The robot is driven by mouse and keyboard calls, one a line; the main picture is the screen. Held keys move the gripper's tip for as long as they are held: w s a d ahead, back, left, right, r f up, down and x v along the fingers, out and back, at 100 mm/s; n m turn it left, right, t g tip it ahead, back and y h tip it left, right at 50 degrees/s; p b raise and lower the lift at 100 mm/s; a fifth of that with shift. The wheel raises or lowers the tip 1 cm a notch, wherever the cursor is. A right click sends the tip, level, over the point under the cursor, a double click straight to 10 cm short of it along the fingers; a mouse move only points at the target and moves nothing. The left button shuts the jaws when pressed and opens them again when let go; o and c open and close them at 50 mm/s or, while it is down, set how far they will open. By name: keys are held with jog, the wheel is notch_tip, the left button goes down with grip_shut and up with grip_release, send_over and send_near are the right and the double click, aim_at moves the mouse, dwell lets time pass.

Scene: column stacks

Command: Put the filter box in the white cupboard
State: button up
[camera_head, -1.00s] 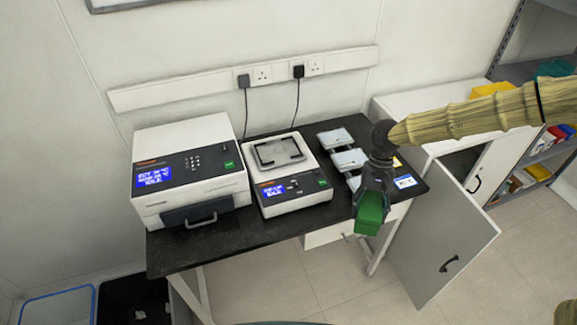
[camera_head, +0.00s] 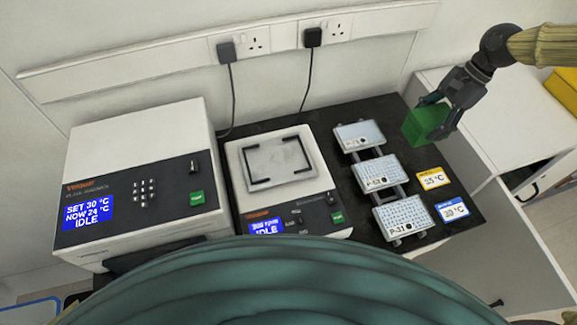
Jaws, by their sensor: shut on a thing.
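The filter box is a green block (camera_head: 425,124), held in the air by my gripper (camera_head: 440,112) at the upper right, above the back right end of the black bench. My gripper is shut on it, and the fingers hide part of its right side. The white cupboard (camera_head: 470,82) stands to the right of the bench. Its pale top shows, and a dark opening and a black handle show low at the right edge. Its inside is mostly hidden.
On the bench (camera_head: 376,98) stand an incubator-like machine (camera_head: 140,165), a shaker (camera_head: 280,165) and a rack of well plates (camera_head: 380,170). Two temperature cards (camera_head: 433,178) lie beside the rack. A yellow object (camera_head: 565,88) is on the cupboard top.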

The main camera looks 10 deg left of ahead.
jog(key=shift+w+r, duration=0.15)
jog(key=shift+w, duration=0.05)
jog(key=shift+s+f+p, duration=0.1)
jog(key=shift+f+p, duration=0.8)
jog(key=shift+f, duration=4.1)
jog(key=shift+f, duration=0.2)
jog(key=o, duration=1.1)
jog(key=shift+r, duration=0.15)
